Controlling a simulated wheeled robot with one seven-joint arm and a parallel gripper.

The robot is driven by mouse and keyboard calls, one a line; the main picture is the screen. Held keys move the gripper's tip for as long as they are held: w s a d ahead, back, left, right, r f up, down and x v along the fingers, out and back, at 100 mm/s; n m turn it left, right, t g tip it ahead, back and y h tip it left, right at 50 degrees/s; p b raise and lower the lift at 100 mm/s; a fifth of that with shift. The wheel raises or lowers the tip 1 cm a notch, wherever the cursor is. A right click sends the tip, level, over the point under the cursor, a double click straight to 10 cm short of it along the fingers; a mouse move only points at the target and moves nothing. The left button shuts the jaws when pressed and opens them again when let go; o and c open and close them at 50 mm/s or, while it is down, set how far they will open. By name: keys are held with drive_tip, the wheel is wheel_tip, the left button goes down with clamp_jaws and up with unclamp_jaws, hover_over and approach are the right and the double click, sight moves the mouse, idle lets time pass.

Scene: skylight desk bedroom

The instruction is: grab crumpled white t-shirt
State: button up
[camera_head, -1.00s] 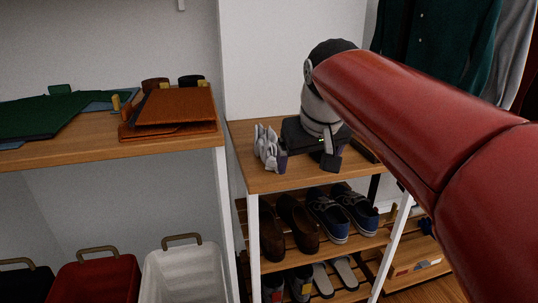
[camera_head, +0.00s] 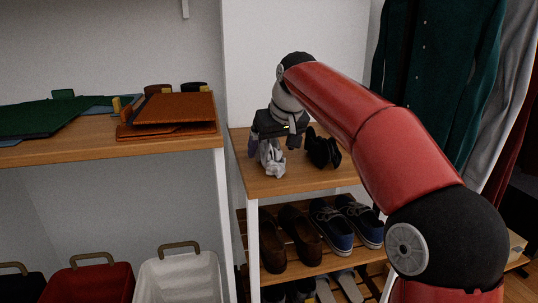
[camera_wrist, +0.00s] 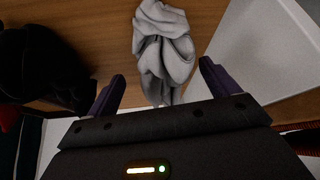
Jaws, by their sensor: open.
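The crumpled white t-shirt (camera_head: 271,160) lies on the small wooden shelf top (camera_head: 285,184) in the head view, partly hidden behind my gripper. In the wrist view the t-shirt (camera_wrist: 164,50) is a grey-white, folded heap on the wood, with its lower end between my fingertips. My gripper (camera_wrist: 160,82) is open, with one purple finger on each side of the t-shirt's near end. It also shows in the head view (camera_head: 266,150), over the shelf top. I cannot tell whether the fingers touch the cloth.
A black crumpled item (camera_head: 322,148) lies right of the t-shirt, also at left in the wrist view (camera_wrist: 45,65). Shoes (camera_head: 297,236) stand on the rack below. Hanging clothes (camera_head: 435,80) are right.

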drive_tip(key=shift+x, duration=0.85)
drive_tip(key=shift+d+r, duration=0.1)
drive_tip(key=c, duration=1.1)
